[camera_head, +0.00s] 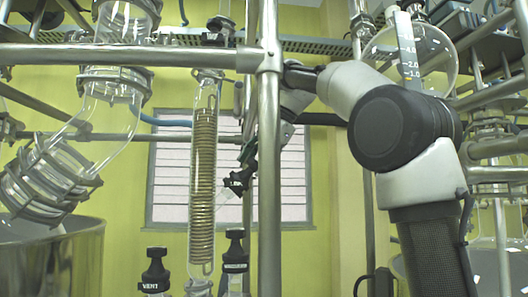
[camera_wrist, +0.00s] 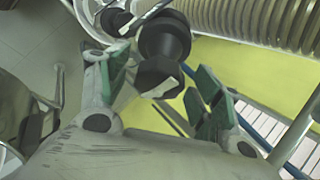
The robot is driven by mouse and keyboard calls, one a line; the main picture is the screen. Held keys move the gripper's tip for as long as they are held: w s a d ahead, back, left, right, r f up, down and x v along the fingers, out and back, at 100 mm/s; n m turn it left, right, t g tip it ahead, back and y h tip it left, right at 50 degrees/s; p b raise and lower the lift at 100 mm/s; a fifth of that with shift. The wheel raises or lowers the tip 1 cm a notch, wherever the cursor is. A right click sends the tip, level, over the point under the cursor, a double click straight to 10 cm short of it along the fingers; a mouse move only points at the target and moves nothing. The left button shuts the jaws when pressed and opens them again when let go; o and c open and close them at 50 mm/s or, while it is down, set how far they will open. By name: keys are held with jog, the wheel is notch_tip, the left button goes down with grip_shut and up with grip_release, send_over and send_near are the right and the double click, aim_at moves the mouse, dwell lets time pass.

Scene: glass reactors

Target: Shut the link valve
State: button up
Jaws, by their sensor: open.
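A black valve knob (camera_head: 239,180) sits tilted on a glass side arm, right of the coiled condenser in the head view; I cannot read its label, so I cannot confirm it is the link valve. In the wrist view a black knob (camera_wrist: 165,42) stands between my fingertips, its faceted end towards the palm. My gripper (camera_wrist: 163,80) is open, with a green-padded finger on each side of the knob; I cannot tell whether they touch it. In the head view my gripper (camera_head: 250,147) is just above the tilted knob, partly hidden by the upright pole.
Two more black knobs stand below: one marked VENT (camera_head: 155,271) and another with an unclear label (camera_head: 235,248). The coiled glass condenser (camera_head: 203,170) hangs close to the left. A steel upright pole (camera_head: 269,180) and crossbar (camera_head: 130,55) stand in front of my arm.

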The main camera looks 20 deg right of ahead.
jog(key=v, duration=1.1)
